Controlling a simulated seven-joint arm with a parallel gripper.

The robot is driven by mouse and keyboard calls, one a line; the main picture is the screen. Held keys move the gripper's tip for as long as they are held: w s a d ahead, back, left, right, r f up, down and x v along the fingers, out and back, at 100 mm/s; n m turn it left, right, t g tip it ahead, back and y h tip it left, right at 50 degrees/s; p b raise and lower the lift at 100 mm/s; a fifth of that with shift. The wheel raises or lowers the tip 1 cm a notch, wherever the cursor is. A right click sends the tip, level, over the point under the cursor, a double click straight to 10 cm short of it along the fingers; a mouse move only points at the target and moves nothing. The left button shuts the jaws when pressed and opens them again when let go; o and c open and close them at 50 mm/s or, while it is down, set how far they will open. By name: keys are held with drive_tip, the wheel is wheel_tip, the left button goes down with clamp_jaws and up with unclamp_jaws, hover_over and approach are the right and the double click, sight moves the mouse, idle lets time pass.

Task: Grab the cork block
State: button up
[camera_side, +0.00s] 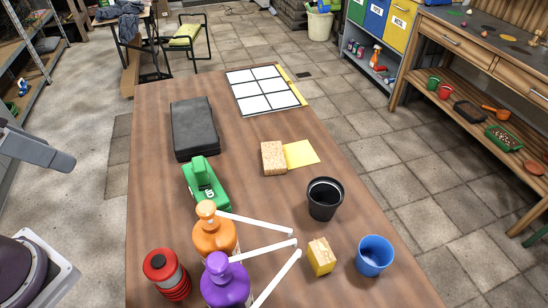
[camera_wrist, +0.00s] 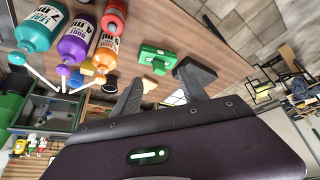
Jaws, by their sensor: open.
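A tan, speckled cork block (camera_side: 273,157) stands near the middle of the wooden table in the side view, beside a flat yellow sheet (camera_side: 302,153). A small pale shape between my fingers in the wrist view may be the block or the sheet; I cannot tell which. A second block (camera_side: 321,256), tan on top and yellow on its sides, stands nearer the front. My gripper (camera_wrist: 161,72) is open and empty in the wrist view, its dark fingers spread wide. The side view shows only parts of my arm at the left edge, away from the block.
A green device (camera_side: 205,186) and black case (camera_side: 194,128) stand left of the cork block. Pump bottles with long white spouts (camera_side: 214,232), a red canister (camera_side: 166,274), a black cup (camera_side: 324,199) and a blue cup (camera_side: 375,256) crowd the front. A white-panelled sheet (camera_side: 265,104) lies behind.

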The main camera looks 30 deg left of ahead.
drive_tip(key=o, duration=0.5)
drive_tip(key=shift+o, duration=0.2)
